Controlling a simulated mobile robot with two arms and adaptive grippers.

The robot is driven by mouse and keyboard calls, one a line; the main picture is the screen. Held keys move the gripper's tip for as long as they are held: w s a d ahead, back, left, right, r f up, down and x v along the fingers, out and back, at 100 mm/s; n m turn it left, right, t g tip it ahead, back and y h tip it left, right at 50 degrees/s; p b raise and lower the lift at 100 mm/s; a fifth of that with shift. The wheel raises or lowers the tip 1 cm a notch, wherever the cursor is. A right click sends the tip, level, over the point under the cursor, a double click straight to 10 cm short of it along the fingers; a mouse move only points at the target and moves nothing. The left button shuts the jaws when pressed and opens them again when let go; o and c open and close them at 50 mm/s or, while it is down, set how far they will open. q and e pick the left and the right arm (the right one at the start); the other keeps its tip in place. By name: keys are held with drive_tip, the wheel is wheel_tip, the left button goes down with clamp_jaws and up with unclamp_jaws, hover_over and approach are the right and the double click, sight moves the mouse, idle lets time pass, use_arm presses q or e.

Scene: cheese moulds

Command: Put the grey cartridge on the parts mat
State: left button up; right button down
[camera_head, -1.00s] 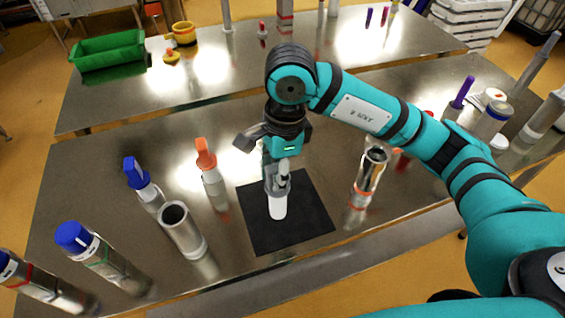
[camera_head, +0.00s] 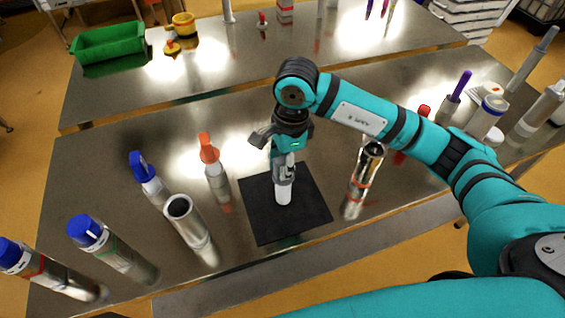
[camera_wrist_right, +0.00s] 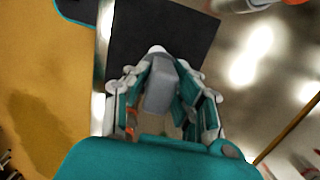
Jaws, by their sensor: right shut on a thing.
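The parts mat (camera_head: 263,224) is a flat black square on the metal bench in the head view, and it also shows in the wrist view (camera_wrist_right: 135,28). The grey cartridge (camera_head: 283,192) is a pale, upright cylinder over the middle of the mat. My right gripper (camera_head: 284,174) points down from above and is shut around its upper part. In the wrist view the cartridge (camera_wrist_right: 160,90) sits between the fingers, with the mat behind it. I cannot tell whether its bottom touches the mat. My left gripper is not in view.
An orange-capped bottle (camera_head: 213,170) and an open metal cylinder (camera_head: 187,222) stand left of the mat. Blue-capped bottles (camera_head: 97,240) stand further left. A metal cup (camera_head: 368,165) stands close on the right. A green bin (camera_head: 108,44) is on the rear bench.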

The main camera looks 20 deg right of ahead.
drive_tip(key=c, duration=1.1)
unclamp_jaws()
drive_tip(key=shift+r+p, duration=0.15)
drive_tip(key=shift+p, duration=0.15)
drive_tip(key=shift+r, duration=0.2)
drive_tip(key=r+b, duration=0.1)
drive_tip(key=r, duration=0.2)
drive_tip(key=r+b, duration=0.1)
drive_tip(key=r, duration=0.3)
drive_tip(key=d+r+b, duration=0.1)
drive_tip(key=r, duration=0.2)
drive_tip(key=shift+w+d+r, duration=0.1)
drive_tip(key=shift+r, duration=0.2)
drive_tip(key=shift+d+r+b, duration=0.1)
drive_tip(key=shift+r+b, duration=0.2)
drive_tip(key=shift+r, duration=0.15)
